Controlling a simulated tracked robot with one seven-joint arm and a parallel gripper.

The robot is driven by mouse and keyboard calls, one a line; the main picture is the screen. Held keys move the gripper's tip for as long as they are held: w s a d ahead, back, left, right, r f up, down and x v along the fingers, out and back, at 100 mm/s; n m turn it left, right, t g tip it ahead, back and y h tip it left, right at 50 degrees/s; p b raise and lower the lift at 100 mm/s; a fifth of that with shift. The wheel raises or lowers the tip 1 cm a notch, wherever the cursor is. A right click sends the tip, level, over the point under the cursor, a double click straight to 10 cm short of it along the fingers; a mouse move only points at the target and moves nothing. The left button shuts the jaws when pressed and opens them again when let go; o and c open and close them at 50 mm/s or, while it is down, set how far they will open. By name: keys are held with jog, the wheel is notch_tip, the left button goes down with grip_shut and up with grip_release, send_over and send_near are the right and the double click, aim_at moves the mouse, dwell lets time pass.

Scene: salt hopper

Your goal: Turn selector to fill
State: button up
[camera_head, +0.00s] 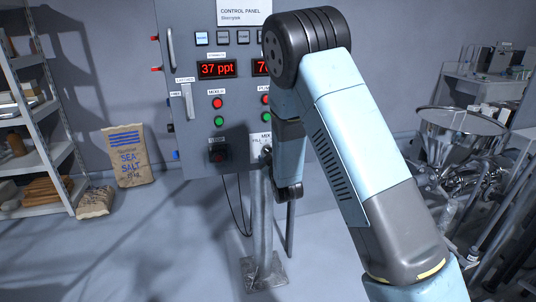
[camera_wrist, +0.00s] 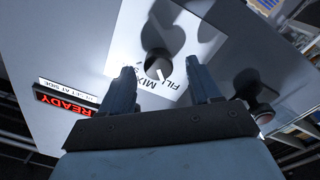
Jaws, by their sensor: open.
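The selector (camera_wrist: 157,62) is a dark round knob with a pale pointer mark, on a white plate lettered MIX and FILL in the wrist view. I cannot tell which word the mark points at. My gripper (camera_wrist: 160,66) is open, its two dark fingers on either side of the knob in the picture; contact is not clear. In the head view the selector's white label (camera_head: 259,139) shows beside my arm on the grey control panel (camera_head: 233,110). My arm covers part of the panel, and my gripper's fingers are hidden there.
A red READY display (camera_wrist: 66,100) sits at left in the wrist view, and a dark round part (camera_wrist: 247,82) stands close to the right finger. In the head view, a shelf (camera_head: 45,150) and a sea salt sack (camera_head: 129,155) stand left, a metal hopper (camera_head: 455,130) right.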

jog(key=v, duration=1.1)
jog(key=shift+s, duration=0.4)
jog(key=shift+d, duration=0.1)
